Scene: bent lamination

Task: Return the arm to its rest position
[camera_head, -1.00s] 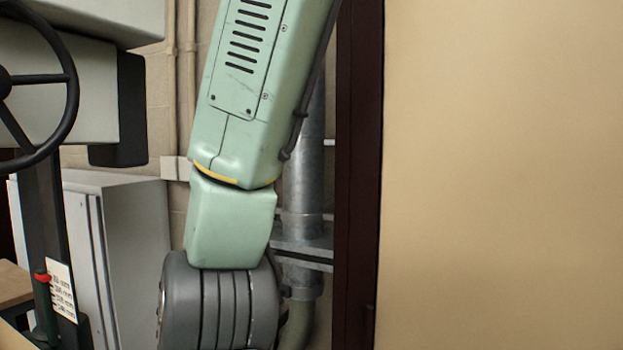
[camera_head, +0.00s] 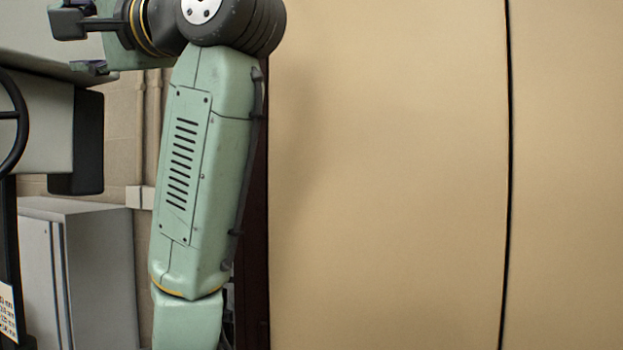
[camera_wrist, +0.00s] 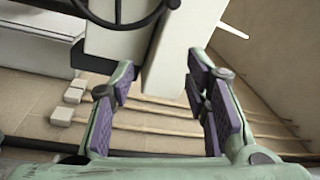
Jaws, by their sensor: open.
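My arm rises through the left half of the head view, its green upper link (camera_head: 205,150) upright and slightly tilted. The arm bends at a dark joint near the top edge and reaches left. My gripper (camera_head: 76,45) is at the top left of the head view, partly cut off by the frame. In the wrist view my gripper (camera_wrist: 160,80) has its two purple-padded fingers wide apart.
A machine with a black handwheel (camera_head: 10,115) stands at the left, close to my gripper in the picture. A grey cabinet (camera_head: 100,270) is below it. A large tan panel (camera_head: 390,180) fills the right side.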

